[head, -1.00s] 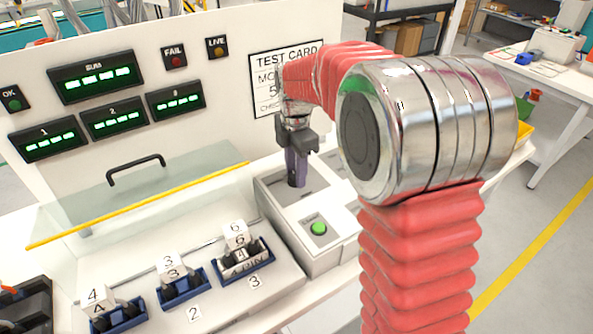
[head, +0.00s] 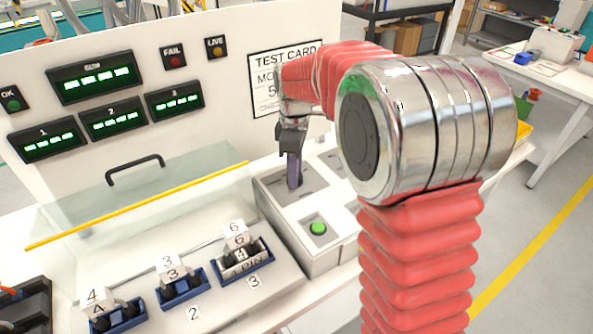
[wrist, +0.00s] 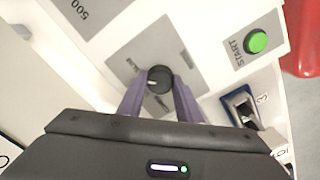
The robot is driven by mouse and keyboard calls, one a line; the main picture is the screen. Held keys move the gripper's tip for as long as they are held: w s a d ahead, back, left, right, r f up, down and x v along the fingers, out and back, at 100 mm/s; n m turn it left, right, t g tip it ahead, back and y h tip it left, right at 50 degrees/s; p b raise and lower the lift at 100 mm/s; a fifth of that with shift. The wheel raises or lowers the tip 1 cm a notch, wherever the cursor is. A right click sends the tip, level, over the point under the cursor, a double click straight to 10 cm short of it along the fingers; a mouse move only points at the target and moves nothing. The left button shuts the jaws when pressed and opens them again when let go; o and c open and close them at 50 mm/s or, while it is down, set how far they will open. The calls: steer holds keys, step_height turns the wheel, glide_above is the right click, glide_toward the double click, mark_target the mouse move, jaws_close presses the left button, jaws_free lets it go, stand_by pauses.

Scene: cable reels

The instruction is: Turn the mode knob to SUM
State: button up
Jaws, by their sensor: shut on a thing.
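The dark round mode knob (wrist: 160,79) sits on a grey plate on the white control box (head: 268,208). In the wrist view, my gripper (wrist: 159,88) has its purple fingers on either side of the knob, shut on it. The knob's light pointer mark faces left in that view. In the head view, my gripper (head: 294,182) points down at the plate and hides the knob.
A green START button (head: 318,228) is on the same box, in front of the knob. A clear cover with a yellow edge (head: 140,205) and blue holders with numbered blocks (head: 245,262) lie to the left. The display panel (head: 215,105) stands behind.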

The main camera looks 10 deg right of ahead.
steer(key=shift+w+a+r+m, duration=0.1)
steer(key=shift+w+m, duration=0.05)
steer(key=shift+m, duration=0.7)
steer(key=shift+w+r+m, duration=0.1)
steer(key=shift+m, duration=0.75)
steer(key=o, duration=1)
steer(key=shift+s+f, duration=0.1)
steer(key=shift+f, duration=0.05)
steer(key=shift+o, duration=0.2)
step_height(320, 180, up, 14)
steer(key=shift+f, duration=0.15)
steer(key=shift+m, duration=0.3)
